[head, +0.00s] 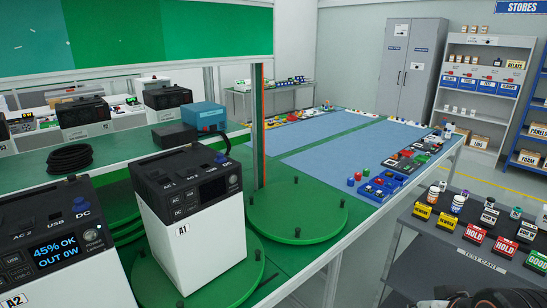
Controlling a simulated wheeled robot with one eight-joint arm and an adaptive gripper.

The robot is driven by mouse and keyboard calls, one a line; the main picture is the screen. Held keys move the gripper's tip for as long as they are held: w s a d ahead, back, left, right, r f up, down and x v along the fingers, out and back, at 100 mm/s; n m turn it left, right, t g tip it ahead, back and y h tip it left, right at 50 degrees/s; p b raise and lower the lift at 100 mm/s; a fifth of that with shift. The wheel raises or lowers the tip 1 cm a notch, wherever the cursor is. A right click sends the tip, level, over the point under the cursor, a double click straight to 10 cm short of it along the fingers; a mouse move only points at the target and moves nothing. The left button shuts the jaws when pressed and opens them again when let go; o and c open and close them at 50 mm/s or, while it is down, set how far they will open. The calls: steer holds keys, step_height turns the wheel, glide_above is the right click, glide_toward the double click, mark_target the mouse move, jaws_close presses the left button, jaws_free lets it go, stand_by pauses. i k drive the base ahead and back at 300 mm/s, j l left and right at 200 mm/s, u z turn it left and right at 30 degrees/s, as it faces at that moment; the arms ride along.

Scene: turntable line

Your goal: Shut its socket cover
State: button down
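A white power station with a black top, labelled A1 (190,190), stands upright on a round green turntable (180,290). A second unit, A2 (55,255), is at the lower left, cut off by the frame edge. Its screen reads 45% OK, OUT 0W, and a blue part (81,205) sits by its DC marking. I cannot tell which socket covers are open or shut. My gripper is not clearly in view.
An empty green turntable (297,212) is right of A1. Behind are a cable coil (70,158), a blue box (204,117) and more power stations. A grey cart (465,262) with HOLD and GOOD signs stands at the right. A gap of floor separates bench and cart.

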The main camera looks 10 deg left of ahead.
mark_target(153, 173)
steer(key=u, duration=1.25)
